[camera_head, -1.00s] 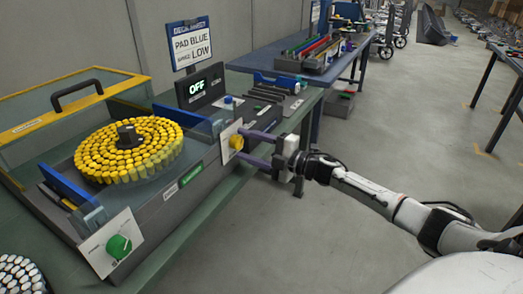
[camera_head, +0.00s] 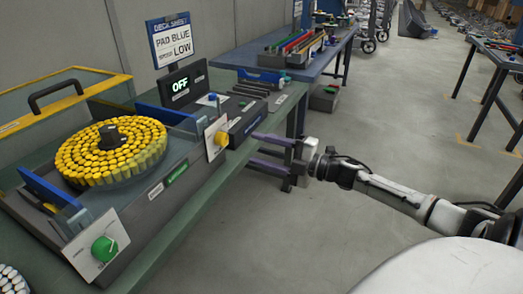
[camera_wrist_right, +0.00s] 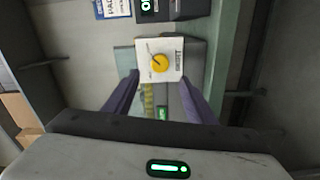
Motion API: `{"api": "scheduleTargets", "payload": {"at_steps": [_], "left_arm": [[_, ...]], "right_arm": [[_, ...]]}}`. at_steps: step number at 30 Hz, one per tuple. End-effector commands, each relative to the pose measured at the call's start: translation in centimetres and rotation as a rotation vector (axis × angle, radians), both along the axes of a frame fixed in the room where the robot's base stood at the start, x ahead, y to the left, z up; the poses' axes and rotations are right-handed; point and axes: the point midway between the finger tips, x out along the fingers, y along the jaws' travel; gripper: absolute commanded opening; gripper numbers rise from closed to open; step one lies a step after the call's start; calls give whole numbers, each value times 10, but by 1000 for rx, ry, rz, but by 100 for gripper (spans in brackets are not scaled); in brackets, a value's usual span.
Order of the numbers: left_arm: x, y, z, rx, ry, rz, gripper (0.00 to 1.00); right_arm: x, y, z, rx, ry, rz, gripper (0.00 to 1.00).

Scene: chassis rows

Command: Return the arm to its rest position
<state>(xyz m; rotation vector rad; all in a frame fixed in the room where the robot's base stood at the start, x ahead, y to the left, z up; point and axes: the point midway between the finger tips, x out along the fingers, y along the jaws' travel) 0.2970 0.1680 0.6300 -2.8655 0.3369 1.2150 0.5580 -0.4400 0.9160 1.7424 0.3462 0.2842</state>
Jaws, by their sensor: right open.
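My right arm (camera_head: 400,195) comes in from the right, stretched toward the machine. My right gripper (camera_head: 255,150) is open and empty, its two purple fingers pointing at the yellow knob (camera_head: 221,138) with a gap between. In the right wrist view the yellow knob (camera_wrist_right: 159,63) on its white plate (camera_wrist_right: 171,49) shows ahead, between and beyond the fingers. My left gripper is not in view.
The machine on the green bench carries a round stack of yellow-capped vials (camera_head: 112,150), a green knob (camera_head: 104,248) and a display (camera_head: 186,86) reading OFF. A blue table (camera_head: 330,57) stands behind. Open floor (camera_head: 330,225) lies right of the bench.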

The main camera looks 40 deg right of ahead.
Motion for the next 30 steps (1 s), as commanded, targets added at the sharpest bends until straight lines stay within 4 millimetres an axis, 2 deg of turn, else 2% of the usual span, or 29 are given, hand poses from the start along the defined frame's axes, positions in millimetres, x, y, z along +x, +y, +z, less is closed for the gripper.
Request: {"api": "scheduleTargets", "payload": {"at_steps": [9, 11, 13, 17, 21, 24, 27, 30], "left_arm": [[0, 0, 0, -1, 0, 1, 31], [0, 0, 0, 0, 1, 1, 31], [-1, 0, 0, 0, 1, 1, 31], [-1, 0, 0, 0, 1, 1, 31], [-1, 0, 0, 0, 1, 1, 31], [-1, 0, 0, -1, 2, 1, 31], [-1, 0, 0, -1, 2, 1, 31], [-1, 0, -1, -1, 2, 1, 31]], "right_arm": [[0, 0, -1, 2, 1, -1, 51], [-1, 3, -7, 17, 12, -6, 51], [-6, 12, -23, 60, 43, -24, 51], [-28, 45, -84, 235, 176, -105, 51], [-76, 97, -164, 486, 393, -244, 51], [-119, 138, -211, 660, 558, -350, 51], [-165, 181, -247, 819, 725, -457, 51], [-206, 219, -269, 950, 869, -549, 51]]}}
